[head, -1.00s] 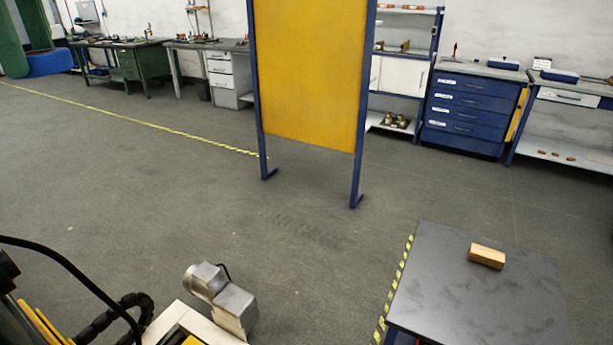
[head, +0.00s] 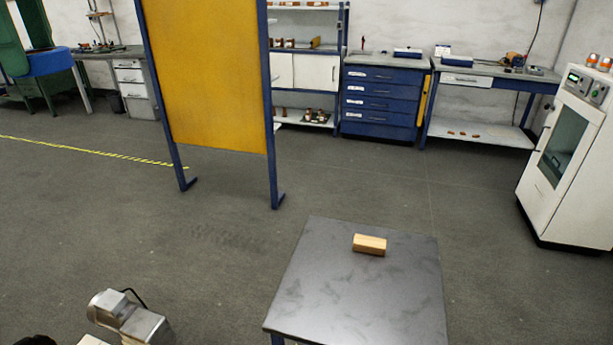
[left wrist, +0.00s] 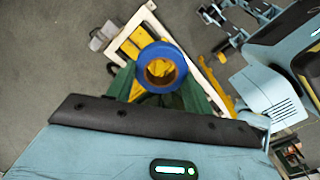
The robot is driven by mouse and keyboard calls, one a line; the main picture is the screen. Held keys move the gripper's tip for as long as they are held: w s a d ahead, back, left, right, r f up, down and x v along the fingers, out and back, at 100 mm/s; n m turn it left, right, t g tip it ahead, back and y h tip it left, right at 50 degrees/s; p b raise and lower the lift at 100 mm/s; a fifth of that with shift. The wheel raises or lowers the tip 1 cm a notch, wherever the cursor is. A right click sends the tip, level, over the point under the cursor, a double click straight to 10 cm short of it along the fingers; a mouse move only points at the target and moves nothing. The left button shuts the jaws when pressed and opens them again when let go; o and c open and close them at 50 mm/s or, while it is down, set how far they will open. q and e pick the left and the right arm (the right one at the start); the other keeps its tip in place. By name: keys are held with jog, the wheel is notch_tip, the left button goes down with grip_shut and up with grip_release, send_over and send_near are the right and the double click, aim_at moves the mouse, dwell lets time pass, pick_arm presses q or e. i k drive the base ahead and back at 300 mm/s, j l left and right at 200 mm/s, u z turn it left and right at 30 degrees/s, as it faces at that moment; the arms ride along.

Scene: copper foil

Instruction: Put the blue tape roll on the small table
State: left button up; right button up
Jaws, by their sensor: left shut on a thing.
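The blue tape roll (left wrist: 161,48) shows in the left wrist view as a blue ring with a brown core, in front of the black palm bar. My left gripper (left wrist: 160,98) is shut on it. The small table (head: 325,295) has a dark grey top and stands at the lower middle of the head view. A wooden block (head: 369,245) lies near its far edge; the rest of the visible top is bare. I cannot make out the tape roll in the head view. My right gripper is not in view.
A grey motor (head: 130,318) is at the lower left. A yellow panel (head: 205,75) on blue posts stands beyond the table. A blue drawer cabinet (head: 380,95), a workbench (head: 480,75) and a white machine (head: 572,160) line the back and right. The floor between is clear.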

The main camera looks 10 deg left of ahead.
aim_at(397, 315)
jog(key=i+l, duration=0.15)
jog(key=l, duration=0.25)
jog(key=i+l+z, duration=0.1)
jog(key=l, duration=0.25)
jog(key=i+l, duration=0.2)
jog(key=l, duration=0.2)
